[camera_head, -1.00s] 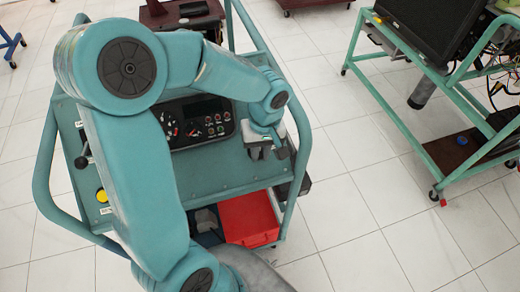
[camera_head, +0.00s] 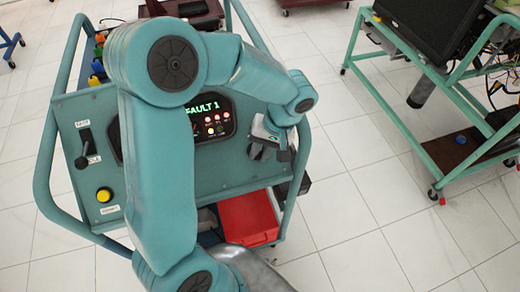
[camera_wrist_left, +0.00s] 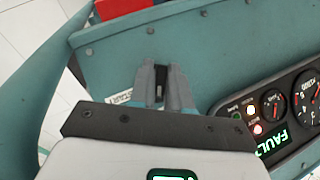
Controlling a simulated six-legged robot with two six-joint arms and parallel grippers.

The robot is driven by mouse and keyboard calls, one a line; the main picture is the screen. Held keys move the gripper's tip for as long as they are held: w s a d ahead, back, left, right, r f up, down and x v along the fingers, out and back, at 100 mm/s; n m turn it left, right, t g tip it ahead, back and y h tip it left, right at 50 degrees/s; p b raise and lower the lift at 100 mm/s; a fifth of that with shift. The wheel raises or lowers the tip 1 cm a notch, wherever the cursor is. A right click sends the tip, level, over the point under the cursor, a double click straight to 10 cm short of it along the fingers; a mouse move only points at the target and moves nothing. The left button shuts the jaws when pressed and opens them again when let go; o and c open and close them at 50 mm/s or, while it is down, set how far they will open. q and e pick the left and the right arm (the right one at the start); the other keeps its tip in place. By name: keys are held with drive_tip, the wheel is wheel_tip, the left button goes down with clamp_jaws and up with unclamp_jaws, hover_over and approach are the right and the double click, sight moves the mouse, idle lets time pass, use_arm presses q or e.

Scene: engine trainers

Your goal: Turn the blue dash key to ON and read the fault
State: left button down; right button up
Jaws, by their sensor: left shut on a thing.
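My left gripper (camera_head: 264,148) is at the right side of the teal dash panel (camera_head: 228,172). In the left wrist view its two grey fingers (camera_wrist_left: 161,88) are shut on a small dark piece between them, at the place of the dash key. The key's blue colour does not show and the fingers hide most of it. The black instrument cluster (camera_head: 222,126) is lit, with green letters. The head view shows "AULT 1" and the left wrist view (camera_wrist_left: 272,144) shows "FAULT", so together they read FAULT 1. Red and white warning lights glow. My right gripper is not in view.
A black lever (camera_head: 84,148) and a yellow button (camera_head: 104,195) sit at the panel's left. A red bin (camera_head: 248,220) is below the panel. Teal tube rails (camera_head: 298,180) flank it. Another trainer cart (camera_head: 450,130) stands at right, with open tiled floor between.

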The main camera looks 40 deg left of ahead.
use_arm(q)
drive_tip(key=shift+r, duration=0.1)
drive_tip(key=c, duration=1.2)
unclamp_jaws()
drive_tip(key=shift+o, duration=0.2)
drive_tip(key=v, duration=1.6)
drive_tip(key=shift+r+p, duration=0.2)
drive_tip(key=shift+p, duration=0.2)
drive_tip(key=shift+s+d, duration=0.1)
drive_tip(key=shift+s, duration=0.05)
